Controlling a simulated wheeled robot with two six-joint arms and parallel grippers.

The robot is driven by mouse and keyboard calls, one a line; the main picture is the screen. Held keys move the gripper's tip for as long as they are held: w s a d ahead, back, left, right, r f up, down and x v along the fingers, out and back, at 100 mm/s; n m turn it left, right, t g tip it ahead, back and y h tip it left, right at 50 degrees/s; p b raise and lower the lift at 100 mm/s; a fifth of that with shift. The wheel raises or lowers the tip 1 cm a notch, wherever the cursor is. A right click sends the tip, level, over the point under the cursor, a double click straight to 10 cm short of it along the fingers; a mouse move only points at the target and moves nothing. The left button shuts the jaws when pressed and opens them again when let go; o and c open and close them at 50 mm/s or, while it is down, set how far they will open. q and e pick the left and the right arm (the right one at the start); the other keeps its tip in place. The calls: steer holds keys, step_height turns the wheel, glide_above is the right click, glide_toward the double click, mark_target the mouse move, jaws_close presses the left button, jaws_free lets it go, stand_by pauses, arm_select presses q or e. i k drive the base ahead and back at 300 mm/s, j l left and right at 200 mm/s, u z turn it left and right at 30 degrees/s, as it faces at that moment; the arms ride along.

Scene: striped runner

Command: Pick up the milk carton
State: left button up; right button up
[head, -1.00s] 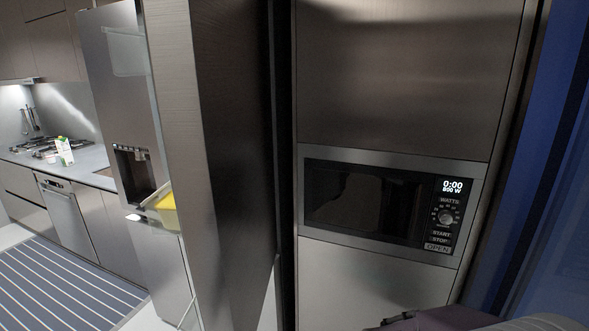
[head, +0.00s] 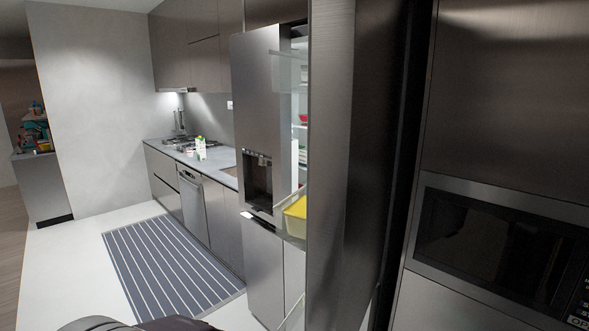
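The milk carton (head: 200,148) is small, white and green, and stands upright on the grey counter (head: 222,165) along the far wall, left of the fridge. It is well away from me. Neither gripper shows in the head view. A dark rounded part at the bottom edge looks like part of my own arm or body.
The fridge door (head: 257,125) stands open, with a yellow container (head: 296,215) in its shelf. A tall steel panel and a microwave (head: 497,245) are close on the right. A striped runner (head: 170,268) lies on the floor before the counter. White floor is clear to its left.

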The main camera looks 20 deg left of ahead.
mark_target(201, 148)
steer(key=u, duration=1.8)
steer(key=i+u, duration=0.2)
steer(key=i, duration=2.25)
steer(key=i+z, duration=0.15)
steer(key=i, duration=0.55)
steer(key=i+j, duration=0.1)
steer(key=i, duration=0.6)
steer(key=i+z, duration=0.1)
steer(key=i, duration=0.6)
steer(key=i+j, duration=0.2)
steer(key=i, duration=0.5)
steer(key=i+l+z, duration=0.25)
steer(key=i, duration=0.8)
steer(key=i+z, duration=0.2)
steer(key=i, duration=0.85)
steer(key=i+j+z, duration=0.25)
steer(key=i, duration=0.85)
steer(key=z, duration=0.4)
steer(key=i+z, duration=0.1)
steer(key=z, duration=0.75)
steer(key=i+z, duration=0.1)
steer(key=z, duration=0.35)
steer(key=j+z, duration=0.1)
steer(key=z, duration=0.3)
